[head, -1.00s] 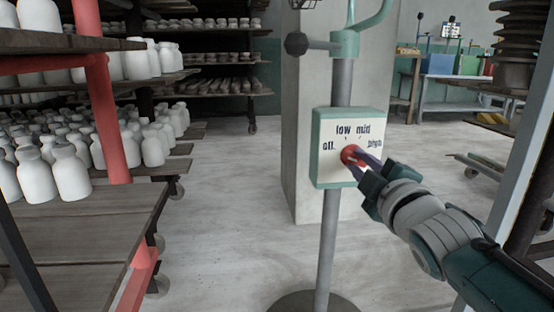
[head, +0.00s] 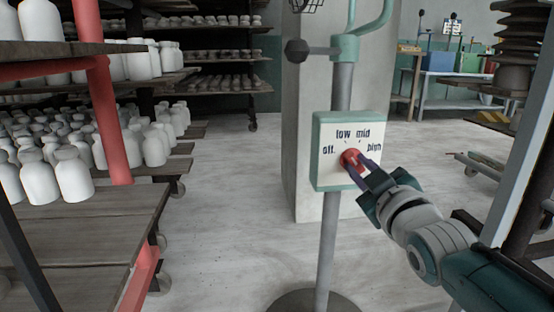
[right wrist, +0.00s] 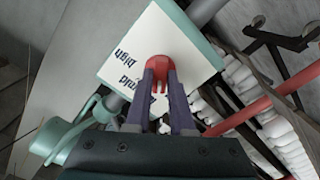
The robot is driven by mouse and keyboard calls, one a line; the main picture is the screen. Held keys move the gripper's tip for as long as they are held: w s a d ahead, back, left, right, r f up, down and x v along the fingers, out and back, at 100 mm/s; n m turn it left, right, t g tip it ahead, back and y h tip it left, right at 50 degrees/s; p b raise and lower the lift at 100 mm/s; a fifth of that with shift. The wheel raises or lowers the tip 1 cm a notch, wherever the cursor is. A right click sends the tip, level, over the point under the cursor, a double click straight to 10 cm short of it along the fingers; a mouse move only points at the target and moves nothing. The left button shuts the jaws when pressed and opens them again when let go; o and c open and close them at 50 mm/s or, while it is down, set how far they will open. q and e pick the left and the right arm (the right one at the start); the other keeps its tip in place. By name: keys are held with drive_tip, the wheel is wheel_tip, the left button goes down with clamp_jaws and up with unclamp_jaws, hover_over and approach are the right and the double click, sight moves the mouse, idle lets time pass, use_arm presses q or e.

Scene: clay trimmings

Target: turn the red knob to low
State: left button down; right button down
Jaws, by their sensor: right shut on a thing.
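The red knob (head: 350,158) sits on the white face of a green-edged control box (head: 326,178) on a grey pole. Labels off, low, mid and high are printed around the knob. My right gripper (head: 360,165) reaches in from the right and is shut on the knob. In the right wrist view the red knob (right wrist: 159,64) is between the two purple fingertips of the gripper (right wrist: 159,78). The fingers partly hide the knob, and I cannot tell which label it points to. My left gripper is not in view.
The grey pole (head: 329,235) stands on a round base, with a concrete pillar (head: 300,130) behind. Shelves of white bottles (head: 72,175) stand at left, with a red post (head: 112,120). A dark rack (head: 520,60) stands at right. The floor between is clear.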

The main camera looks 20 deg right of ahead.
drive_tip(key=shift+m, duration=1.4)
drive_tip(key=shift+p, duration=0.3)
drive_tip(key=c, duration=0.8)
unclamp_jaws()
drive_tip(key=shift+s+a+r+p, duration=0.1)
drive_tip(key=shift+s+p, duration=0.35)
drive_tip(key=shift+s, duration=0.05)
drive_tip(key=p+v, duration=0.3)
drive_tip(key=v, duration=0.6)
drive_tip(key=shift+p, duration=0.4)
